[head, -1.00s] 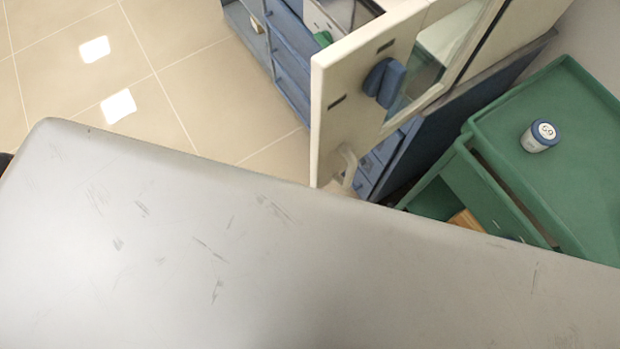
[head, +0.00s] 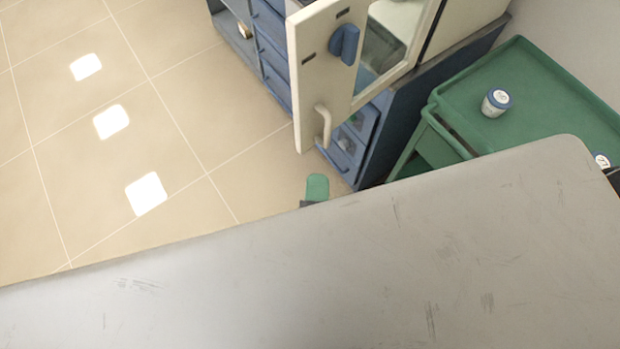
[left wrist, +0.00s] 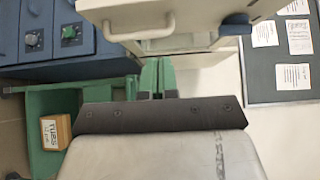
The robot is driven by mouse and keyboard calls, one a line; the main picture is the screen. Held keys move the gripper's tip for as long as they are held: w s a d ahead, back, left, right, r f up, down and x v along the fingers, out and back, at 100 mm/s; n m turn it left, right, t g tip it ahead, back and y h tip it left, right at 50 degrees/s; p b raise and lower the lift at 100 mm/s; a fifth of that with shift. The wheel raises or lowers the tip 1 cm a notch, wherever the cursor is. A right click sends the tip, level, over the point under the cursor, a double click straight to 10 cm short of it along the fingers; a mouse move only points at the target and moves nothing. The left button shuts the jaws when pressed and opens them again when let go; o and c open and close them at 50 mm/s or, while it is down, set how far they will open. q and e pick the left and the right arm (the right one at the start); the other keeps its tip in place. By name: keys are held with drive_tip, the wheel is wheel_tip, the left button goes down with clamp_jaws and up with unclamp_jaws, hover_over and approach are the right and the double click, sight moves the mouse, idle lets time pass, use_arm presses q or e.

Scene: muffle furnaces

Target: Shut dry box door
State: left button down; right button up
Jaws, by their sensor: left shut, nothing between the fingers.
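The dry box door (head: 318,70) is cream with a window and stands open, swung out toward me. It has a blue knob (head: 344,44) and a pale bar handle (head: 323,128). In the left wrist view the door's handle (left wrist: 140,30) is just ahead and left of the fingertips. My left gripper (head: 316,188) shows as a green fingertip below the handle, apart from it in the head view. In the left wrist view its green fingers (left wrist: 158,72) are together and empty. My grey arm hides the rest of it. My right gripper is not in view.
A blue cabinet (head: 400,100) with drawers stands under the dry box. A green cart (head: 540,80) at the right bears a white jar with a blue lid (head: 496,103). A labelled box (left wrist: 56,132) sits low in the cart. Tiled floor (head: 100,180) at left is clear.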

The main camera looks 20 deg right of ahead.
use_arm(q)
drive_tip(key=p, duration=0.2)
approach(306, 120)
drive_tip(key=w+d, duration=0.3)
drive_tip(key=d, duration=0.1)
drive_tip(key=shift+w+a+r+p, duration=0.1)
drive_tip(key=shift+w+a+p, duration=0.2)
drive_tip(key=shift+w+p, duration=0.15)
drive_tip(key=shift+w+a+r+p, duration=0.1)
drive_tip(key=shift+w+a+p, duration=0.25)
drive_tip(key=shift+w, duration=0.2)
drive_tip(key=shift+w+a+f, duration=0.2)
drive_tip(key=shift+w+a, duration=0.15)
drive_tip(key=shift+w, duration=0.2)
